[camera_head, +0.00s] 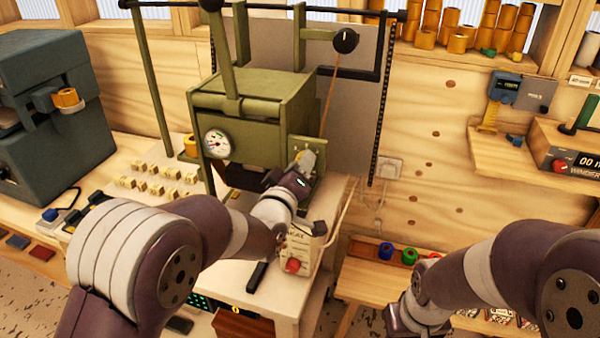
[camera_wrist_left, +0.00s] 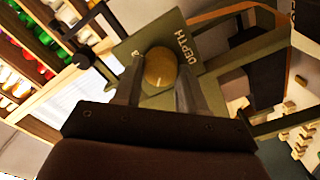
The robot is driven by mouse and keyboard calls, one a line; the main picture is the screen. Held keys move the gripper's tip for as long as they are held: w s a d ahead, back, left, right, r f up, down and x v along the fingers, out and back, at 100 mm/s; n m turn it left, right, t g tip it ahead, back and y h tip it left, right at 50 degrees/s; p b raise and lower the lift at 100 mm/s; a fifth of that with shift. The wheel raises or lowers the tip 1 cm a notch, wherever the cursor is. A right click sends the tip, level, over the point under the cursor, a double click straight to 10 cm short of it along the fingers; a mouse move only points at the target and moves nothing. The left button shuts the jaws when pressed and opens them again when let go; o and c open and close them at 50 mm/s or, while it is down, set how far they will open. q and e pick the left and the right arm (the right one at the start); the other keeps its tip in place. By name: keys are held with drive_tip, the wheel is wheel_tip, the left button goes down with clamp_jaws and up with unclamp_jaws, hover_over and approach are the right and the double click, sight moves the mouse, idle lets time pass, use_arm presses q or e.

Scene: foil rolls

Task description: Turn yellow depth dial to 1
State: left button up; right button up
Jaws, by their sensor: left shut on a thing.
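The yellow depth dial (camera_wrist_left: 160,66) sits on a green panel (camera_wrist_left: 195,33) lettered DEPTH. A short pale mark shows on its face, near the lower edge in the left wrist view. My left gripper (camera_wrist_left: 157,88) has one finger on each side of the dial and is shut on it. In the head view the left gripper (camera_head: 302,166) reaches the small panel at the right side of the green machine (camera_head: 250,100), and the dial is mostly covered there. The scale numbers are too small or hidden to read. My right gripper (camera_head: 398,322) is low at the right, its fingers not clear.
A round pressure-type gauge (camera_head: 216,144) is on the machine's front. A black knob (camera_head: 345,40) stands above on the frame. A box with a red button (camera_head: 292,265) is below my left wrist. Coloured rolls (camera_head: 409,254) lie on the lower right bench.

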idle(0.3)
use_arm(q)
drive_tip(key=o, duration=1)
drive_tip(key=shift+s, duration=0.1)
drive_tip(key=shift+b+v, duration=0.85)
drive_tip(key=shift+v, duration=5.55)
